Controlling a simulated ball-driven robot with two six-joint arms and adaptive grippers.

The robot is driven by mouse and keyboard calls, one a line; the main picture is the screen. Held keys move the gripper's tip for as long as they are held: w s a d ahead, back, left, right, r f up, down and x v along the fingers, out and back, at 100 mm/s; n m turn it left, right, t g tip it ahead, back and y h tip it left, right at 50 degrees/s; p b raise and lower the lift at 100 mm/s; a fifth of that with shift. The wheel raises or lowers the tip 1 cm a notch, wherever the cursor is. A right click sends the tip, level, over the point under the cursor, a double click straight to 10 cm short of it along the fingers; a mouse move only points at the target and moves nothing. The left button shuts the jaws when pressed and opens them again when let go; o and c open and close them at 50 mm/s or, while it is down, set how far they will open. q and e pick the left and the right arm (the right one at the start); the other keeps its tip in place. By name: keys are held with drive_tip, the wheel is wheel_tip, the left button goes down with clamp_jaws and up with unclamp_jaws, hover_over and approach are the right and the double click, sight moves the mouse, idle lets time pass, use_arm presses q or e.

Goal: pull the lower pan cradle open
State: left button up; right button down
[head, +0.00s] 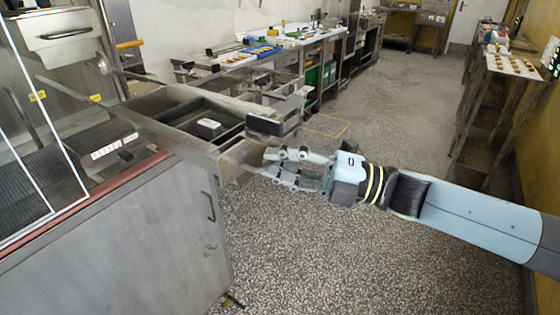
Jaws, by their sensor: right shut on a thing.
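The lower pan cradle (178,140) is a grey metal drawer-like frame that sticks out from the machine on the left. A dark pan (188,116) lies in it, with a small white and black thing (208,128) inside. My right gripper (266,163) comes in from the right, its fingers at the cradle's outer end. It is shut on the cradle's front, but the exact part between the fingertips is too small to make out. My left gripper is not in view.
The machine's steel cabinet (120,235) with a handle fills the lower left. Benches with trays (265,50) stand behind the cradle. A rack (512,68) stands at the right wall. The speckled floor (330,250) is clear in front.

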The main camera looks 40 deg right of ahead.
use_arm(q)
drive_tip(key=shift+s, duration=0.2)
use_arm(e)
drive_tip(key=shift+s, duration=0.1)
drive_tip(key=c, duration=1.8)
unclamp_jaws()
drive_tip(key=shift+o, duration=0.5)
drive_tip(key=shift+s+d, duration=0.1)
drive_tip(key=shift+s, duration=0.1)
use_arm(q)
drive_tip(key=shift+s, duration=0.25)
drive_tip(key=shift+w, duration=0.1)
use_arm(e)
drive_tip(key=v, duration=1.2)
drive_tip(key=shift+s+d, duration=0.1)
